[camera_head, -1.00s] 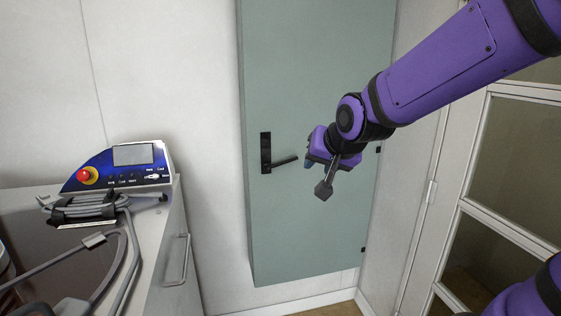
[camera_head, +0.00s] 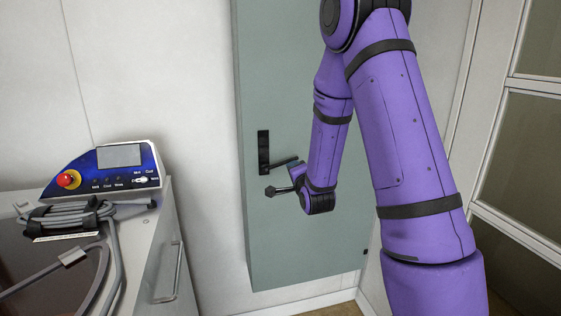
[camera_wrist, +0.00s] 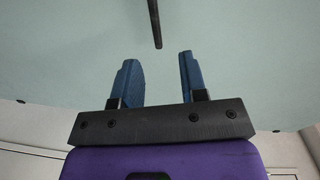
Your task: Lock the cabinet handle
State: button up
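The grey-green cabinet door (camera_head: 285,80) stands shut in the head view. Its black handle has an upright plate (camera_head: 263,150) and a lever (camera_head: 282,163) that sticks out to the right, tilted slightly up. My gripper (camera_head: 296,169) is by the lever's free end, partly hidden by my wrist. In the wrist view my gripper (camera_wrist: 158,58) is open, with two blue fingers apart and nothing between them. The dark lever (camera_wrist: 155,22) lies just beyond the fingertips, in line with the gap. I see no contact.
A white cart (camera_head: 150,240) on the left carries a blue control panel (camera_head: 118,165) with a red button and grey cables (camera_head: 75,215). Glass-paned doors (camera_head: 515,160) stand at the right. The wall and door between cart and arm are clear.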

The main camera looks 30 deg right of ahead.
aim_at(286, 162)
jog(key=shift+m+t+h, duration=0.3)
jog(key=shift+m+t, duration=0.1)
jog(key=x, duration=0.4)
jog(key=f+x, duration=0.1)
jog(key=x, duration=0.6)
jog(key=shift+w+d+f, duration=0.25)
jog(key=shift+w+d, duration=0.05)
jog(key=shift+w, duration=0.05)
grip_shut()
